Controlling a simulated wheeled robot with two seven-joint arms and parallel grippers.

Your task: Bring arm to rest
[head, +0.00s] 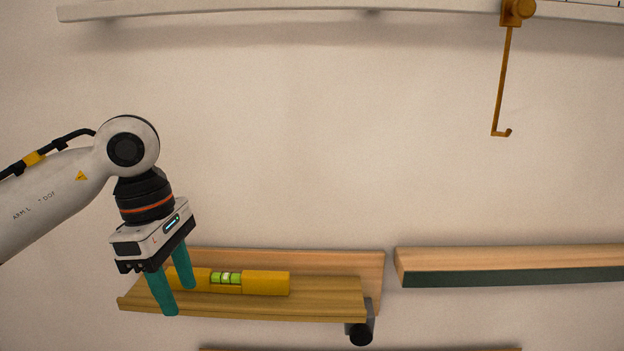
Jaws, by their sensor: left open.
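My left gripper (180,301) comes in from the left and points down at the left part of a wooden ledge (330,305). Its two teal fingers are apart, with nothing seen held between them. A yellow spirit level (268,283) with a green vial lies on the ledge. The fingers overlap the level's left end in the picture; I cannot tell whether they touch it. My right gripper does not show.
Another wooden ledge with a dark green front (510,277) is on the right. A white rail (300,8) runs along the top, with an orange-brown hook (502,90) hanging from it. A black knob (360,333) sits under the left ledge. The wall between is clear.

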